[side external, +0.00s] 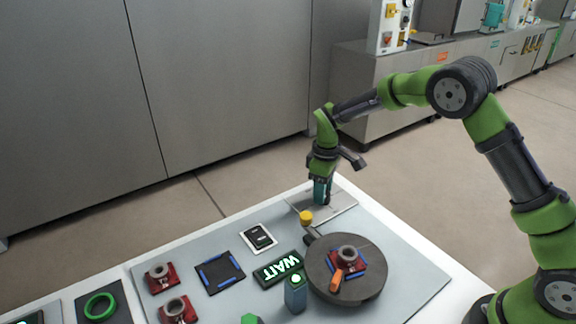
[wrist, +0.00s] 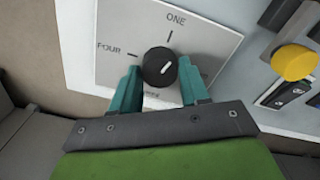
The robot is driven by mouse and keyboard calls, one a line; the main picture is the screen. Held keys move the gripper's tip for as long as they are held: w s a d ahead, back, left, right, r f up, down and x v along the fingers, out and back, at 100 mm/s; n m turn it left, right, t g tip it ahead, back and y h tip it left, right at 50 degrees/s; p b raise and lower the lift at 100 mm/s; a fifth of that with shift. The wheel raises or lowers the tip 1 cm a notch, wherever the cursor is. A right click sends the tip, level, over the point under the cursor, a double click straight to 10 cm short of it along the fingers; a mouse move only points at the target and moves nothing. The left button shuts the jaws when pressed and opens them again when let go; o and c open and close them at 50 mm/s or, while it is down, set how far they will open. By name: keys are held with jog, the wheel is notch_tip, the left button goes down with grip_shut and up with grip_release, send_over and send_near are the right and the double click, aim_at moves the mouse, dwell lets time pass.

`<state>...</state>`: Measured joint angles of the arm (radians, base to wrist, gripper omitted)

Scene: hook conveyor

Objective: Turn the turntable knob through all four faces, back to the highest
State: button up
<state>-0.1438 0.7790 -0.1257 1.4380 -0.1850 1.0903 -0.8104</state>
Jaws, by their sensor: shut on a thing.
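The black knob (wrist: 154,61) has a white pointer mark and sits on a pale dial plate (wrist: 120,20) in the wrist view. ONE and FOUR are readable on the plate; the other labels are mostly hidden by my fingers. The pointer slants up and to the right, off the ONE mark. My gripper (wrist: 159,67) is shut on the knob, one teal finger on each side. In the side view my gripper (side external: 321,192) reaches down to the plate (side external: 342,206) and hides the knob. The dark round turntable (side external: 326,287) carries a red block (side external: 357,261) with a grey ring.
A yellow button (side external: 306,216) stands close to my gripper and also shows in the wrist view (wrist: 294,62). Red blocks (side external: 161,278) sit at left.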

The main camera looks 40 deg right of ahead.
jog(key=m, duration=0.7)
jog(key=shift+r, duration=0.1)
jog(key=m, duration=0.4)
jog(key=shift+m, duration=1.8)
jog(key=o, duration=1.1)
jog(key=shift+c, duration=0.2)
notch_tip(320, 180, up, 17)
